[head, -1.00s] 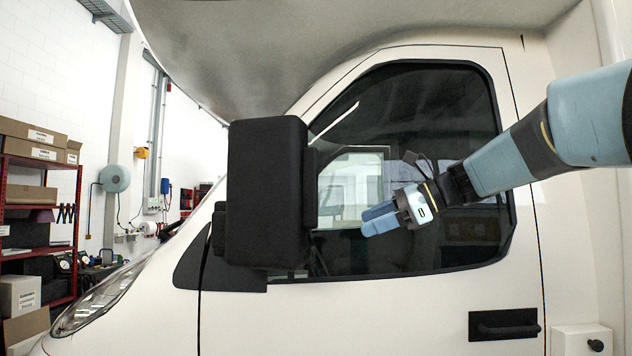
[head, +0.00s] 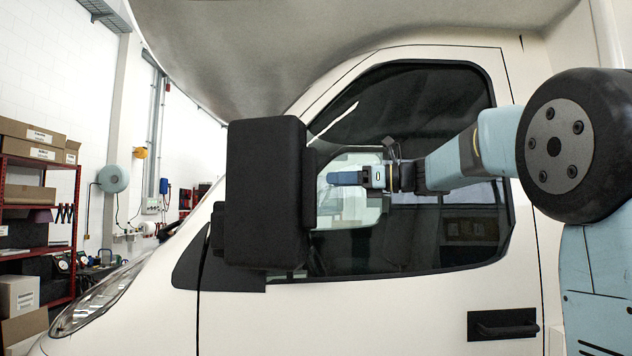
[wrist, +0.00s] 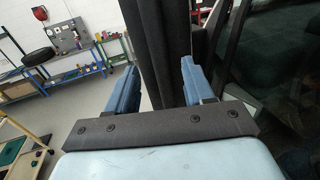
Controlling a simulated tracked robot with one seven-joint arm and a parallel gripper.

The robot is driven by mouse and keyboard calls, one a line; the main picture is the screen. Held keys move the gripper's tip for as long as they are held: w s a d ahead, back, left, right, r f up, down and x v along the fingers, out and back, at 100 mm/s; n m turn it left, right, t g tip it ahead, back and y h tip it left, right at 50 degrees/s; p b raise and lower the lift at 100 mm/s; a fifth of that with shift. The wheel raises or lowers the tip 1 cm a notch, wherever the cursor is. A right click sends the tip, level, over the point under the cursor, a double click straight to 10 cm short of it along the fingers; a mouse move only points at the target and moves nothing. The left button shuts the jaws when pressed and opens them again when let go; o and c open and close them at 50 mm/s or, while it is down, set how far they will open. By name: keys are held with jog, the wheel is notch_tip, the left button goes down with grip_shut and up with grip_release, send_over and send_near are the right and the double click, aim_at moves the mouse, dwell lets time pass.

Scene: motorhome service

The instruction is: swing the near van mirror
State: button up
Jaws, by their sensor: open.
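The near van mirror (head: 266,192) is a large black upright housing on the white van's door, left of centre in the head view. Its black mounting base (head: 195,268) sits at the lower front corner of the window. My gripper (head: 332,178) is just right of the mirror's right edge, in front of the door window. In the wrist view its two blue fingers (wrist: 153,88) are apart, and the dark upright mirror edge (wrist: 162,45) shows ahead between them. I cannot tell whether the fingers touch the mirror.
The door window (head: 420,235) and white door (head: 400,310) lie behind my arm. A black door handle (head: 503,324) is at lower right. Red shelving with boxes (head: 30,183) stands at far left. A blue workbench (wrist: 70,75) shows in the wrist view, beyond open floor.

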aim_at(316, 179)
jog(key=shift+x, duration=2.95)
jog(key=shift+c, duration=0.4)
grip_shut()
